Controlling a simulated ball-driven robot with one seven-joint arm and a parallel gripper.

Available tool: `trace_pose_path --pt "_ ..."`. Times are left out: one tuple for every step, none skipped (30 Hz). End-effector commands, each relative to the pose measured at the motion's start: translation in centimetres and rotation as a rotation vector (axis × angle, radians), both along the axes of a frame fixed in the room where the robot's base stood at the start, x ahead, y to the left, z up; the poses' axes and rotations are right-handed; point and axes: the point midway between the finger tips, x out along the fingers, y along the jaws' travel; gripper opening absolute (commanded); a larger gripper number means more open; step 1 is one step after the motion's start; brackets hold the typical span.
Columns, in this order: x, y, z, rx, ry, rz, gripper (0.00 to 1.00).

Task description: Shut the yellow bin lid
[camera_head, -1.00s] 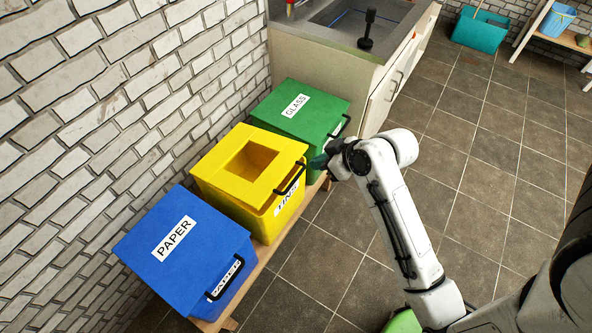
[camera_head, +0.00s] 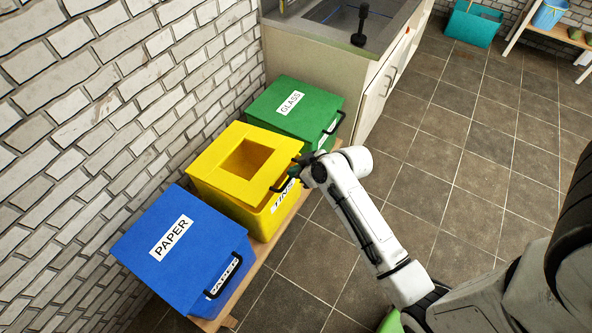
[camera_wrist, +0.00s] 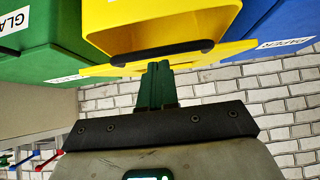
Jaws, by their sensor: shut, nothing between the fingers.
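The yellow bin (camera_head: 262,222) stands in the middle of a row of three. Its yellow lid (camera_head: 215,160) has a square opening, and a black handle (camera_head: 278,188) is at its front edge. How far the lid stands raised is hard to tell. My gripper (camera_head: 297,168) is at the lid's front right corner, beside the handle, and partly hides it. In the wrist view, the green fingers (camera_wrist: 157,72) are together and empty, with their tips at the yellow lid edge (camera_wrist: 215,58), close to the black handle (camera_wrist: 150,52). Contact is unclear.
A blue paper bin (camera_head: 185,265) stands in front left and a green glass bin (camera_head: 310,108) behind, all on a low wooden bench (camera_head: 262,268) against a white brick wall (camera_head: 70,130). A sink cabinet (camera_head: 355,90) is beyond. The tiled floor at right is open.

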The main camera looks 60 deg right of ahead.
Motion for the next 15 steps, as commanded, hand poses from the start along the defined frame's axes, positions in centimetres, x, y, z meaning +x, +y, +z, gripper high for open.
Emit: trace_pose_path --pt "0.0 0.0 0.0 0.000 0.000 0.000 0.00" --pt "0.0 0.0 0.0 0.000 0.000 0.000 0.00" --pt "0.0 0.0 0.0 0.000 0.000 0.000 0.00" --pt "0.0 0.0 0.0 0.000 0.000 0.000 0.00" --pt "0.0 0.0 -0.1 0.000 -0.001 0.000 0.00" --pt "-0.1 0.0 -0.3 0.000 -0.003 0.000 0.00" --pt "-0.1 0.0 -0.5 0.000 -0.006 0.000 0.00" --pt "-0.2 0.0 -0.8 0.000 -0.011 0.001 0.00" --pt "-0.2 0.0 -1.3 0.002 -0.020 0.001 0.00" --pt "-0.3 0.0 -1.7 0.003 -0.028 0.002 0.00" --pt "-0.4 0.0 -2.1 0.003 -0.037 0.002 0.00" --pt "-0.5 0.0 -2.7 0.004 -0.051 0.002 0.00" --pt "-0.6 0.0 -3.1 0.003 -0.061 0.003 0.00" --pt "-0.7 0.0 -3.5 0.004 -0.071 0.003 0.00" --pt "-0.7 0.0 -4.0 0.005 -0.085 0.002 0.00"
